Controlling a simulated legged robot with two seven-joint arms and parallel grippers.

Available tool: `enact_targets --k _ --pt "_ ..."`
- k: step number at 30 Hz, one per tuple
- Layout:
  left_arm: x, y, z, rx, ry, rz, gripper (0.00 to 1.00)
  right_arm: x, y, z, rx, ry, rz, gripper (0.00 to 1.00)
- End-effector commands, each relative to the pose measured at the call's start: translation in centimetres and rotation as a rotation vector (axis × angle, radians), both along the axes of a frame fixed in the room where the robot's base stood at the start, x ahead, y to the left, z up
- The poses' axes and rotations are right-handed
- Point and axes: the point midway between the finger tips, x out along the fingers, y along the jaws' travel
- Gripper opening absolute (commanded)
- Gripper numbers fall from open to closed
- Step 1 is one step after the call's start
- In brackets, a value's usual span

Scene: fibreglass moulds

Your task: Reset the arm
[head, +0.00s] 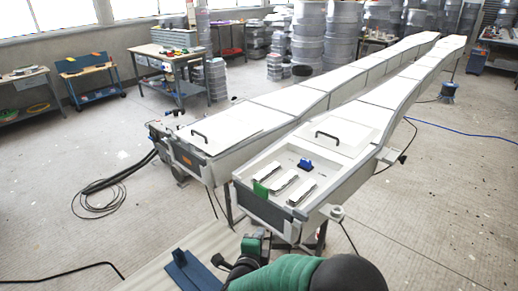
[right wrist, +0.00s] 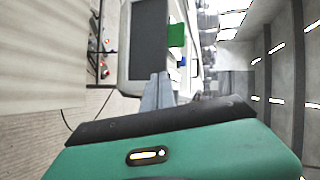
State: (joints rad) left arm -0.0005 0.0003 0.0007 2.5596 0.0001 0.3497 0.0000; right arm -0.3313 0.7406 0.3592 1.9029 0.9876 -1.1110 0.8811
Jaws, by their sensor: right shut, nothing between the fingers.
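My right arm (head: 285,272), green and black, comes in from the bottom edge of the head view. My left gripper is not in view.
Two long white moulds stand side by side; the near one (head: 360,150) carries a green block (head: 261,189), metal bars (head: 285,182) and a blue piece (head: 305,164). Cables (head: 100,195) lie on the floor at left. Workbenches (head: 170,60) stand behind. The floor at right is mostly clear.

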Motion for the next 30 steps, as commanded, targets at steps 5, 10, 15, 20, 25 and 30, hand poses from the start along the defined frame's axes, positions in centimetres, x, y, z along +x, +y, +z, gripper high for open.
enact_targets --k 5,10,15,20,25,30 --pt "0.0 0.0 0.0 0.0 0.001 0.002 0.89 -3.2 -3.1 0.7 -0.388 0.234 0.467 0.0" --pt "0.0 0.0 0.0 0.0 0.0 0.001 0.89 -15.4 -11.6 -3.0 -0.786 0.605 0.962 0.0" --pt "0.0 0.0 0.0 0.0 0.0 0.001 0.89 -25.1 -17.2 -4.8 -0.933 0.849 1.24 0.0" --pt "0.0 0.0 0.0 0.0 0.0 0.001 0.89 -28.3 -18.4 -5.0 -0.97 0.928 1.336 0.0" --pt "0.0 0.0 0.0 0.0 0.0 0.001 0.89 -28.4 -18.1 -5.0 -0.974 0.931 1.338 0.0" --pt "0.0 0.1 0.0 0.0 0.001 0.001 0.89 -28.4 -18.2 -5.0 -0.972 0.929 1.34 0.0"
